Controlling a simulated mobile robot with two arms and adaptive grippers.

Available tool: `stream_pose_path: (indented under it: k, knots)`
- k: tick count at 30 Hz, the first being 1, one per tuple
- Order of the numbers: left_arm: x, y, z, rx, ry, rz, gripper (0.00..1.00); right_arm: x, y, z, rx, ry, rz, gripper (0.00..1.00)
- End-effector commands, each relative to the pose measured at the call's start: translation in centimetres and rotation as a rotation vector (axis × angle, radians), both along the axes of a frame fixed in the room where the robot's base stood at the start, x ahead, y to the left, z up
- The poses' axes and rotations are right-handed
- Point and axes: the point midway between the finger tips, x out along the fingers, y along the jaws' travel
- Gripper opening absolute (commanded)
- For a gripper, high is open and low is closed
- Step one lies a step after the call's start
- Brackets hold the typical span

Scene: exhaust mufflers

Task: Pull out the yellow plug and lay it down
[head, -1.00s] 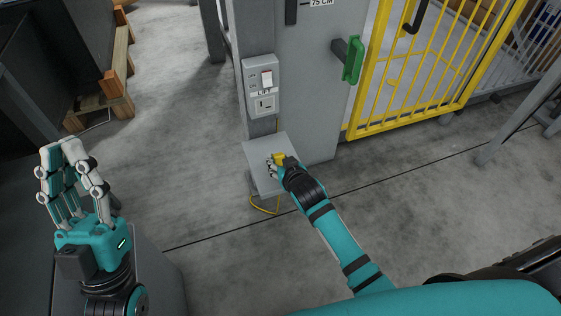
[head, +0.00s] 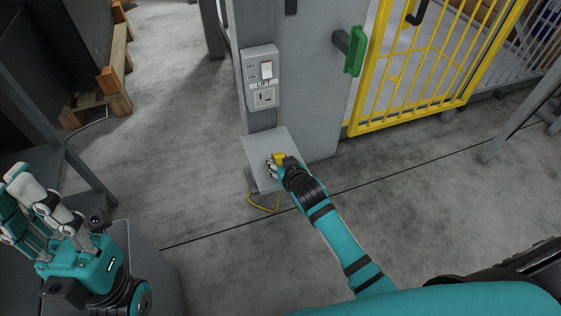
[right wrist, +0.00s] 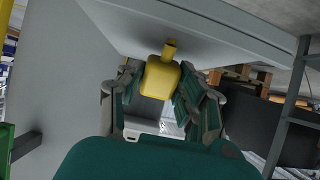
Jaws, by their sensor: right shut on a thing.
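The yellow plug (head: 279,157) is in the fingers of my right gripper (head: 274,166), over or on the small grey shelf (head: 262,144) below the lift switch box. I cannot tell whether the plug touches the shelf. In the right wrist view the yellow plug (right wrist: 161,79) sits between the grey fingers. A yellow cord (head: 263,208) loops below the shelf. The outlet (head: 264,98) on the switch box has no plug in it. My left gripper (head: 32,205) is at the lower left, fingers extended, empty and far from the plug.
The switch box (head: 260,68) is on a grey post beside a grey cabinet with a green handle (head: 354,52). A yellow barred gate (head: 425,60) stands at the right. A wooden pallet (head: 108,85) lies at the left. The floor between is clear.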

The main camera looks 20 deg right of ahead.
Motion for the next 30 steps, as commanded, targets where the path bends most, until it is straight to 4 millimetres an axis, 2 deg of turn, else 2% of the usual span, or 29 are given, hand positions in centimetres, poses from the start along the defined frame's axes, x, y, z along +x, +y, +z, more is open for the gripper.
stream_pose_path:
  k: [8,9,14,24,30]
  knots:
    - [0.0,0.0,0.0,-0.001,-0.003,0.000,0.00,0.0,0.0,0.0,0.000,-0.001,0.000,0.00]
    - [0.0,0.0,0.0,-0.001,-0.002,0.000,0.00,0.0,0.0,0.0,0.000,-0.001,0.000,0.39]
    - [0.0,0.0,0.0,-0.001,-0.002,0.000,0.00,0.0,0.0,0.0,0.000,-0.001,0.000,0.60]
    - [0.0,0.0,0.0,-0.001,-0.002,0.000,0.00,-0.3,0.0,0.1,0.000,0.000,0.000,0.61]
    - [0.0,0.0,0.0,-0.001,-0.002,0.000,0.00,-2.7,-0.1,1.5,0.000,0.000,0.000,0.61]
